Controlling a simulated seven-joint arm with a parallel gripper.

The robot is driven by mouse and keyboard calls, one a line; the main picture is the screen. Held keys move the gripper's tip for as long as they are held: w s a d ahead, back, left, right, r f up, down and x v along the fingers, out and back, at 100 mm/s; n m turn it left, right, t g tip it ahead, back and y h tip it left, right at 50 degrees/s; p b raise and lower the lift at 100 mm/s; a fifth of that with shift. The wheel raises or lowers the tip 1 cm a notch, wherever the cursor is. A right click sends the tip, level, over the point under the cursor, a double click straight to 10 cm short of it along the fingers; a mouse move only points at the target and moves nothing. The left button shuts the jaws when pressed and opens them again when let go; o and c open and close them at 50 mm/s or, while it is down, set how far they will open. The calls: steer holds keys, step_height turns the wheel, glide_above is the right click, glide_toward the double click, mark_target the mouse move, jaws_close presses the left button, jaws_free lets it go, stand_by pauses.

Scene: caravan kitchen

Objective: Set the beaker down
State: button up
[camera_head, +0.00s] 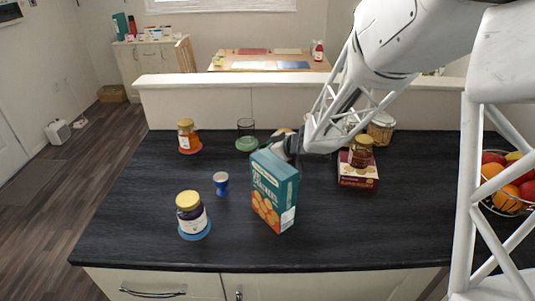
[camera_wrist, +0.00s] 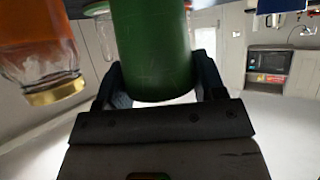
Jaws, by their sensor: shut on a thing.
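A plain green cylinder, seemingly the beaker (camera_wrist: 152,50), is between the two dark fingers of my gripper (camera_wrist: 158,70) in the wrist view. In the head view my gripper (camera_head: 288,147) is low over the dark counter (camera_head: 140,215), just behind a teal cracker box (camera_head: 274,190). The box and my arm hide the held beaker there, so I cannot tell whether it touches the counter.
Nearby are a small blue cup (camera_head: 221,184), an orange jar (camera_head: 187,137), a purple jar (camera_head: 192,217) and a jar on a maroon box (camera_head: 358,171). The counter's left front is clear.

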steer(key=shift+f, duration=0.65)
steer(key=shift+f, duration=0.1)
steer(key=o, duration=0.9)
steer(key=v, duration=1.2)
stand_by(0.3)
